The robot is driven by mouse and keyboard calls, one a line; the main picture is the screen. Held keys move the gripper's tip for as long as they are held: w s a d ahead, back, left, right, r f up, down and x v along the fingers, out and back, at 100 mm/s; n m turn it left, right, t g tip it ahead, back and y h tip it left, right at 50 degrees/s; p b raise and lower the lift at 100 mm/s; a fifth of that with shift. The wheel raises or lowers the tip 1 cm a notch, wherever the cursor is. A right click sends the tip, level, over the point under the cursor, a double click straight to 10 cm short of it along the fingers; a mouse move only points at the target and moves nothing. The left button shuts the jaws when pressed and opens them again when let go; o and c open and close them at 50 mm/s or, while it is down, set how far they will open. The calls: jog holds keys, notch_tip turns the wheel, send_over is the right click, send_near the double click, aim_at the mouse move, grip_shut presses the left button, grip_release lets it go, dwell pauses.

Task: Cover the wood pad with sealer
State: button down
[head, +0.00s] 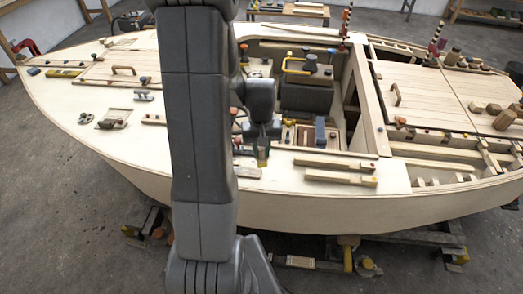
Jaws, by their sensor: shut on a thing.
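My gripper (262,143) is small in the head view, just right of my dark grey arm, low over the near side deck of the plywood hull (130,148). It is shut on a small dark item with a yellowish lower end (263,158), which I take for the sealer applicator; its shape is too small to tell. A pale wood pad (247,172) lies on the deck just below and left of it, partly hidden by my arm. Whether the item touches the pad, and whether any sealer is on it, I cannot tell.
An open cockpit (306,95) lies behind and right of my gripper, with a yellow-handled dark box (308,72). Wooden strips (337,170) lie on the side deck to the right. A slatted hatch (425,95) is farther right.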

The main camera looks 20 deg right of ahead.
aim_at(262, 148)
jog(key=shift+r+p, duration=1)
jog(key=shift+r, duration=0.55)
jog(key=shift+f, duration=0.1)
